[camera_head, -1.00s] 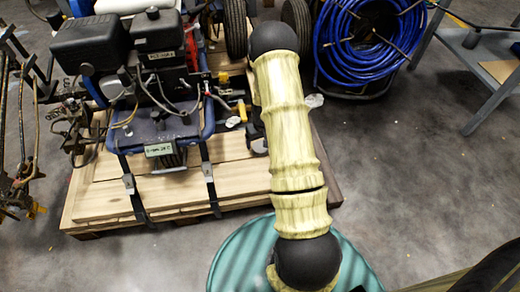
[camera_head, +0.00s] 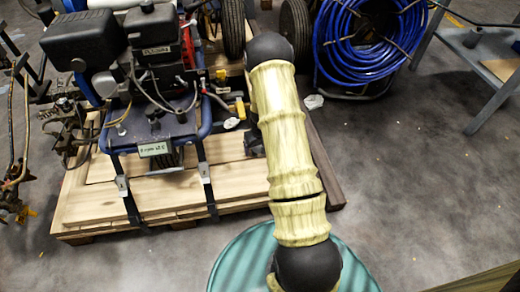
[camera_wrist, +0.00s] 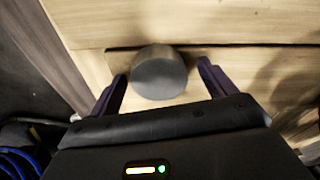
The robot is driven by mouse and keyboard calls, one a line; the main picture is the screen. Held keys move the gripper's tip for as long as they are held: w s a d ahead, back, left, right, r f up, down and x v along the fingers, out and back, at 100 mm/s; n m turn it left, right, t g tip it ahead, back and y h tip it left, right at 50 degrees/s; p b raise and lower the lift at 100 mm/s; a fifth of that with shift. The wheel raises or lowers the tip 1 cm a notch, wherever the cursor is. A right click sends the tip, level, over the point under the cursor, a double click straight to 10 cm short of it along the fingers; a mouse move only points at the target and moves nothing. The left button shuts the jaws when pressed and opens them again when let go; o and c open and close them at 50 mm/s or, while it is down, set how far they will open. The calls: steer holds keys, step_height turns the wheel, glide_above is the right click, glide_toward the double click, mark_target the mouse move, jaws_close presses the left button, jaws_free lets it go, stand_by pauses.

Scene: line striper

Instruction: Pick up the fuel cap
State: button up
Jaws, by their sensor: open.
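The fuel cap (camera_wrist: 158,73) is a dark grey, round piece at the upper middle of the wrist view. It is on or just above pale wooden boards. My gripper (camera_wrist: 162,68) is open, with one dark finger on each side of the cap. A gap shows between the cap and each finger; I cannot tell how far down the fingers reach. In the head view the cap is not visible, and my own arm hides most of my gripper.
The wooden pallet (camera_head: 150,200) carries a line striper (camera_head: 160,120) with a black engine, strapped down. A blue hose reel (camera_head: 365,40) stands at the back right, with a metal table (camera_head: 490,70) beside it.

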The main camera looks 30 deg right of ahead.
mark_target(259, 147)
steer(key=shift+s+d, duration=0.1)
steer(key=c, duration=1.1)
steer(key=shift+c, duration=0.2)
steer(key=shift+r, duration=0.15)
steer(key=shift+r+p, duration=0.5)
steer(key=shift+p, duration=0.05)
step_height(259, 147, up, 3)
steer(key=p, duration=0.2)
steer(key=shift+p, duration=0.3)
steer(key=s+a+p, duration=0.2)
steer(key=s, duration=0.6)
steer(key=s+a+p, duration=0.3)
steer(key=s, duration=0.6)
steer(key=shift+f, duration=0.4)
steer(key=shift+s, duration=0.1)
